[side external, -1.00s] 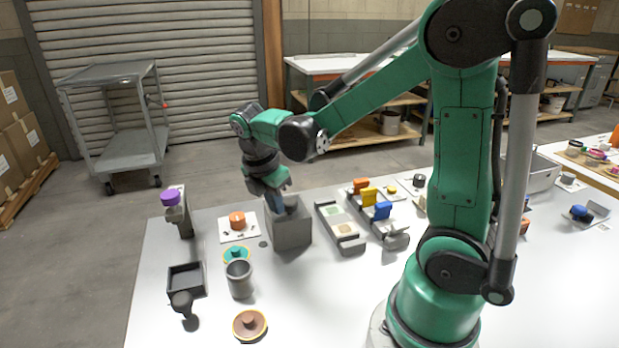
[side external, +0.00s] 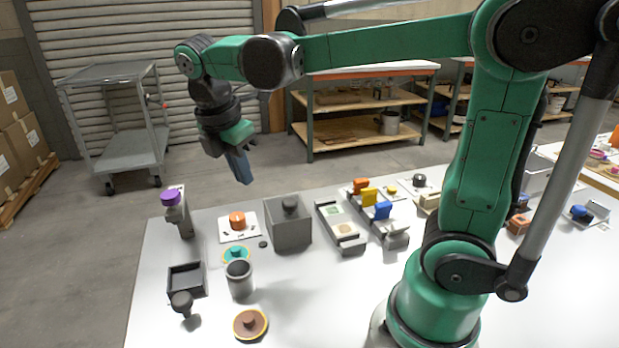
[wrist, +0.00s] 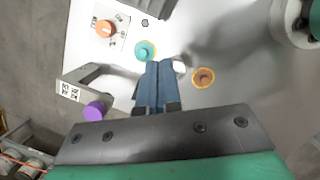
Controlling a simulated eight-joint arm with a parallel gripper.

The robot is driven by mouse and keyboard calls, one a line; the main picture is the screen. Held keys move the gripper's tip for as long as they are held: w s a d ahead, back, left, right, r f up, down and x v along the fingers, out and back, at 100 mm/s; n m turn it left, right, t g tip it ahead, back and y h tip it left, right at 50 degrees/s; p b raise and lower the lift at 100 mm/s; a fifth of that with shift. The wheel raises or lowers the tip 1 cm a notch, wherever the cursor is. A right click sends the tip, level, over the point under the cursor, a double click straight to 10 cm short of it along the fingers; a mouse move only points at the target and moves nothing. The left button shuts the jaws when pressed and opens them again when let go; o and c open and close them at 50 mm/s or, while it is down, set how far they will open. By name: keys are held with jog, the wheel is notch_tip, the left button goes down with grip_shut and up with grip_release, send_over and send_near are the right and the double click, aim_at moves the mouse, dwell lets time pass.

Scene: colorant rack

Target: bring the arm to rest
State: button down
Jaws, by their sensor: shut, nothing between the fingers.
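My gripper (side external: 243,168) is raised in the air above the far left part of the white table (side external: 165,335), well clear of everything on it. Its blue-grey fingers point down, pressed together with nothing between them. In the wrist view the shut fingers (wrist: 158,85) show from above. A grey square bin (side external: 288,236) stands on the table below and to the right of my gripper, with a dark round-topped piece (side external: 290,205) in it.
Near the bin are an orange knob on a white plate (side external: 238,222), a purple-topped stand (side external: 175,210), a grey cup (side external: 239,280), a black tray (side external: 186,281) and a brown disc (side external: 250,323). Racks with coloured blocks (side external: 370,197) stand right. The air around my gripper is free.

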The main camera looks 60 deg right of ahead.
jog(key=s+a+f+m+t+y, duration=0.2)
jog(key=m+t, duration=0.5)
jog(key=m, duration=0.8)
notch_tip(320, 180, down, 2)
jog(key=shift+s+a+f+m+t+y, duration=0.1)
jog(key=shift+s+a+m+t+y, duration=0.3)
jog(key=shift+s, duration=0.45)
jog(key=shift+a, duration=0.1)
